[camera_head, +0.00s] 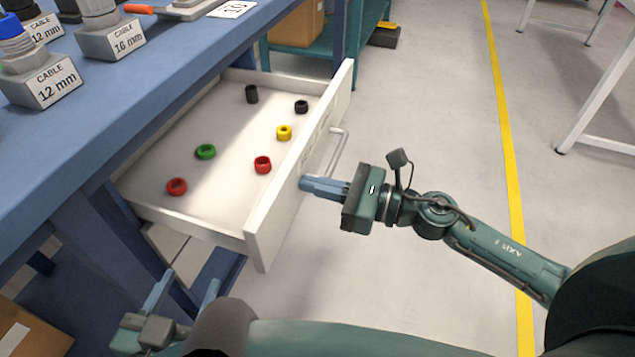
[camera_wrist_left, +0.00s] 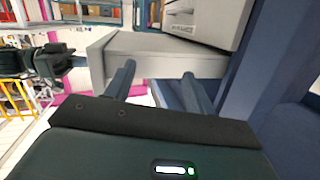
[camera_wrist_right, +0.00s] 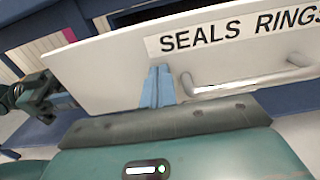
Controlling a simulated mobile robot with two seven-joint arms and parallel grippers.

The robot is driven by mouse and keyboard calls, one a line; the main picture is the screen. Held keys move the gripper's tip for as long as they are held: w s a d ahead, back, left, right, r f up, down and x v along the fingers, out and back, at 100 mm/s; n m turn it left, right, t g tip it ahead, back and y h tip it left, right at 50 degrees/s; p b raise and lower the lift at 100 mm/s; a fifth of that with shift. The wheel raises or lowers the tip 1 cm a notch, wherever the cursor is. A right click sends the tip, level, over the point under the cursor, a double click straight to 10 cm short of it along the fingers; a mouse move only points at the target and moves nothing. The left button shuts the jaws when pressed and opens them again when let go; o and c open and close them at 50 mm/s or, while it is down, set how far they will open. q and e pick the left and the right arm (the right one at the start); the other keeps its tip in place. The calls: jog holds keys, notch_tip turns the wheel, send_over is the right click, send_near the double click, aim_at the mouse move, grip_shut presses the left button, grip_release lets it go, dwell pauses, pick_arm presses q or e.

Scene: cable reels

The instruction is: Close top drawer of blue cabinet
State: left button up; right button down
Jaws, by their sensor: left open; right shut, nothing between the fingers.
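The white top drawer (camera_head: 225,220) of the blue cabinet (camera_head: 215,45) is pulled out, its inside showing several small rings. Its front panel (camera_head: 275,215) bears a handle (camera_head: 338,150); in the right wrist view the panel (camera_wrist_right: 110,65) reads "SEALS RINGS". My right gripper (camera_head: 305,184) is shut and empty, its fingertips at the outer face of the front, beside the handle (camera_wrist_right: 245,85). I cannot tell for sure whether they touch. My left gripper (camera_head: 183,288) is open and empty, low beside the drawer's near side; the drawer's side (camera_wrist_left: 150,62) shows beyond its fingers.
Labelled cable blocks (camera_head: 110,38) stand on the cabinet's top. A cardboard box (camera_head: 28,330) is at the lower left. A teal shelf (camera_head: 320,55) stands behind. The floor right of the drawer, with a yellow line (camera_head: 505,130), is mostly clear apart from my right arm.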

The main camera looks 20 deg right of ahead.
jog(key=p+x, duration=0.2)
jog(key=x, duration=1.3)
jog(key=shift+w+a+r, duration=0.1)
jog(key=shift+a, duration=0.05)
jog(key=x, duration=0.7)
jog(key=shift+w+a, duration=0.2)
jog(key=shift+a, duration=0.05)
jog(key=shift+w+a+b, duration=0.35)
jog(key=shift+a, duration=0.15)
pick_arm(q)
jog(key=shift+w+a+r+g, duration=0.1)
jog(key=shift+w+a+g, duration=0.15)
jog(key=shift+a, duration=0.3)
jog(key=shift+w+a+r+g, duration=0.1)
jog(key=shift+w+a+g, duration=0.15)
jog(key=shift+a, duration=0.25)
jog(key=shift+s+f, duration=0.1)
jog(key=shift+f, duration=0.05)
pick_arm(e)
jog(key=shift+w+a+r, duration=0.1)
jog(key=shift+r, duration=0.05)
pick_arm(q)
jog(key=shift+f, duration=0.1)
